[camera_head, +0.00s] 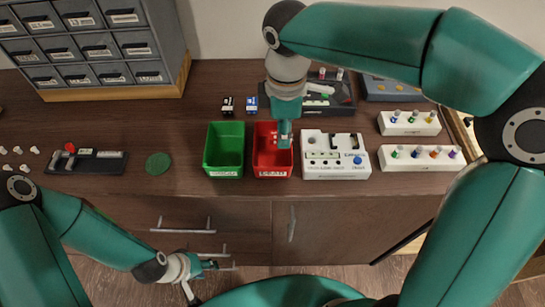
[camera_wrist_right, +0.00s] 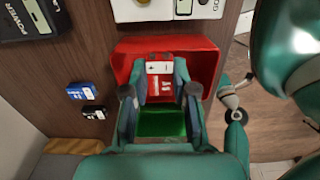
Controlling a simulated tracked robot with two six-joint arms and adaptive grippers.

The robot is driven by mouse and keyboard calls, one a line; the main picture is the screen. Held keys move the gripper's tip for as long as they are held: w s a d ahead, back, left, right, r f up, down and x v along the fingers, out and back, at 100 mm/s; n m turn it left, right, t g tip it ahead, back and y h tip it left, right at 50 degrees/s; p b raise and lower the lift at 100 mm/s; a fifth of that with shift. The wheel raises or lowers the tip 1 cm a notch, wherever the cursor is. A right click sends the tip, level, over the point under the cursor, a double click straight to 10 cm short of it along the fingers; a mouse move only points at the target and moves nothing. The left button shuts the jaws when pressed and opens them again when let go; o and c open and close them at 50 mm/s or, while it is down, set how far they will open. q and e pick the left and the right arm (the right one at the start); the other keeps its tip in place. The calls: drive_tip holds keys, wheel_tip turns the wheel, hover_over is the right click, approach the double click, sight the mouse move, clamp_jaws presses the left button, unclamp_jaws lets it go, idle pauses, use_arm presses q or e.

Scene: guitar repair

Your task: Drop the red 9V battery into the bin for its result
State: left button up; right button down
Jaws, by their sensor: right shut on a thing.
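The red 9V battery (camera_wrist_right: 160,84) is between the fingers of my right gripper (camera_wrist_right: 162,96) in the right wrist view, its pale terminal end toward the top of the picture. In the head view my right gripper (camera_head: 284,140) points down over the red bin (camera_head: 272,172), whose front label seems to read DEAD; the battery is hidden there. The red bin also shows in the wrist view (camera_wrist_right: 205,60), around the battery; how deep the battery sits is unclear. The green bin (camera_head: 223,168) stands just left of it. My left gripper (camera_head: 209,265) hangs low before the drawers, its fingers too small to judge.
A white tester box (camera_head: 335,172) stands close to the right of the red bin. A black battery (camera_head: 227,104) and a blue battery (camera_head: 251,104) are behind the bins. A green round disc (camera_head: 158,163) lies left, with clear table around it. White racks (camera_head: 420,163) stand right.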

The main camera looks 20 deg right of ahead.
drive_tip(key=shift+f, duration=0.1)
drive_tip(key=c, duration=0.8)
unclamp_jaws()
drive_tip(key=shift+c, duration=0.2)
wheel_tip(320, 180, up, 12)
drive_tip(key=shift+f, duration=0.1)
